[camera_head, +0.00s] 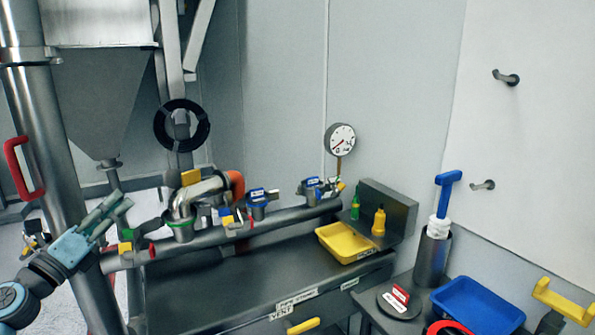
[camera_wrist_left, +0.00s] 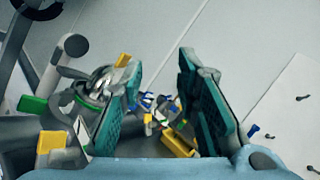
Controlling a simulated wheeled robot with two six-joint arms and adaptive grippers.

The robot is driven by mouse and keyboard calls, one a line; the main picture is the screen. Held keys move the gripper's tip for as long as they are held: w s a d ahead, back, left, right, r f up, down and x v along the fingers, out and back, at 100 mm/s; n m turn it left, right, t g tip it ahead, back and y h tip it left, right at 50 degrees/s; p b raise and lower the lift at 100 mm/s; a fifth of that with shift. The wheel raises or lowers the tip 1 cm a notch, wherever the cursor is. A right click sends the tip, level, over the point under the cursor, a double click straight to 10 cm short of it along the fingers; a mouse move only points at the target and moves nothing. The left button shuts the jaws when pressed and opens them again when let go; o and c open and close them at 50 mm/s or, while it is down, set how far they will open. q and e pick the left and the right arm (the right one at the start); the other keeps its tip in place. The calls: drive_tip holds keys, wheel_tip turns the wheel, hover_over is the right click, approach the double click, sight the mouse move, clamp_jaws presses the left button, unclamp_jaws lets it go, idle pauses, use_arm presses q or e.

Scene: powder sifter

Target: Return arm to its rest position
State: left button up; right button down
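My left arm comes in from the left edge in the head view. Its gripper (camera_head: 113,209) is in the air at the left, pointing up and to the right, in front of the metal column. In the left wrist view the two teal-padded fingers (camera_wrist_left: 159,62) stand wide apart with nothing held between them. The pipe and yellow tray show beyond the gap. My right arm and gripper are not in view.
A horizontal pipe (camera_head: 290,217) with a bent elbow (camera_head: 198,192) and blue-handled valves runs right of the gripper. The bench holds a yellow tray (camera_head: 346,255). A blue tray (camera_head: 462,311) and a blue-handled brush (camera_head: 447,184) in a metal cylinder stand at the right.

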use_arm(q)
drive_tip(key=s+d+f+n+g+y, duration=0.2)
drive_tip(key=s+f+n+y, duration=0.15)
drive_tip(key=f+n, duration=0.45)
drive_tip(key=s+d+f+n+g+y, duration=0.1)
drive_tip(key=s+f+n+g+y, duration=0.2)
drive_tip(key=f+n, duration=0.5)
drive_tip(key=s+d+f+n+g+y, duration=0.15)
drive_tip(key=s+f+n+y, duration=0.25)
drive_tip(key=f+n, duration=0.4)
drive_tip(key=s+d+f+n+g+h, duration=0.25)
drive_tip(key=s+d+f+g, duration=0.4)
drive_tip(key=s, duration=0.65)
drive_tip(key=s+d+f+n+g+h, duration=0.2)
drive_tip(key=s+d+f+n+g, duration=0.2)
drive_tip(key=s+d+f, duration=0.55)
drive_tip(key=s+a+f+g, duration=0.1)
drive_tip(key=s+a+f, duration=0.15)
drive_tip(key=f, duration=0.85)
drive_tip(key=s+a+f+g, duration=0.1)
drive_tip(key=s+a+f, duration=0.15)
drive_tip(key=f, duration=0.95)
drive_tip(key=s+f+b, duration=0.1)
drive_tip(key=s+f, duration=1)
drive_tip(key=s, duration=0.2)
drive_tip(key=shift+s+a+n+g, duration=0.15)
drive_tip(key=shift+s+n+g, duration=0.15)
drive_tip(key=shift+n, duration=0.05)
